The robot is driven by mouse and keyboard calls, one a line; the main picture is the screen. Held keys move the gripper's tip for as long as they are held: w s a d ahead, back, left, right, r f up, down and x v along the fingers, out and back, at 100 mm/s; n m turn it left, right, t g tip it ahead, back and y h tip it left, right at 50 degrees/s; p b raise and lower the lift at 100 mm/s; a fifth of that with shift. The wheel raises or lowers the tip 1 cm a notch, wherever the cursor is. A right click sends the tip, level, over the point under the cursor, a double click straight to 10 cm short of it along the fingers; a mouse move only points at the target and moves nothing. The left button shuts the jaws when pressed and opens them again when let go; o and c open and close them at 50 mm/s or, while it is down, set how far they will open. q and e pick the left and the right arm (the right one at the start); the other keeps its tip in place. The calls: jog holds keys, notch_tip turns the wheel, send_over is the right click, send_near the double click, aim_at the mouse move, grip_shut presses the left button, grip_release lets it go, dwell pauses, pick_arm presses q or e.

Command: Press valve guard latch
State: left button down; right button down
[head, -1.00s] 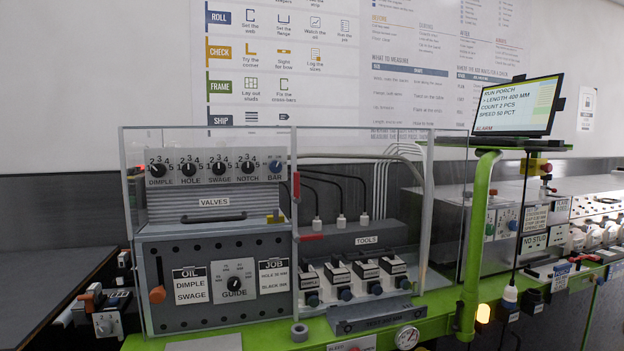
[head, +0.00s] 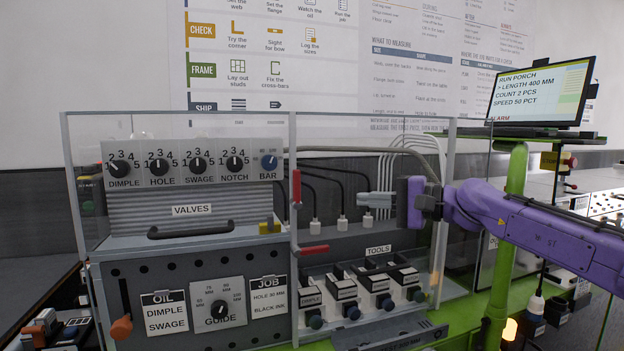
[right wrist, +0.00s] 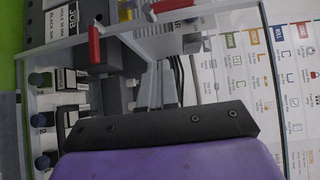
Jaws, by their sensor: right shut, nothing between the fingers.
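The valve panel labelled VALVES (head: 193,210) stands behind a clear guard at the left in the head view. A small yellow block (head: 268,226) sits at the panel's lower right corner, and a red upright handle (head: 296,188) is on the clear guard's edge beside it. I cannot tell for sure which is the latch. The red handle also shows in the right wrist view (right wrist: 95,45). My right gripper (head: 362,200) is shut and empty, pointing left, to the right of the red handle and apart from it. My left gripper is out of view.
A second red handle (head: 313,249) lies level above the TOOLS row (head: 372,282). Black and white hoses run behind the clear panels. A green post (head: 512,200) carries the screen (head: 541,92) at the right, near my right arm. Dials line the panel's top.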

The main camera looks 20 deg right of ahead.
aim_at(300, 178)
jog(key=shift+n+y, duration=0.4)
jog(key=shift+y, duration=0.1)
jog(key=r, duration=0.1)
jog(key=s+d+r, duration=0.1)
jog(key=s+r, duration=0.1)
jog(key=r, duration=0.1)
jog(key=shift+d, duration=0.2)
jog(key=p+x, duration=0.3)
jog(key=x, duration=0.7)
jog(key=shift+w+a+p, duration=0.2)
jog(key=shift+w+p, duration=0.05)
jog(key=shift+p, duration=0.1)
jog(key=a, duration=0.3)
jog(key=shift+s+a+p, duration=0.1)
jog(key=shift+s+p, duration=0.05)
jog(key=shift+p, duration=0.15)
jog(key=shift+s+a+f, duration=0.1)
jog(key=shift+a, duration=0.2)
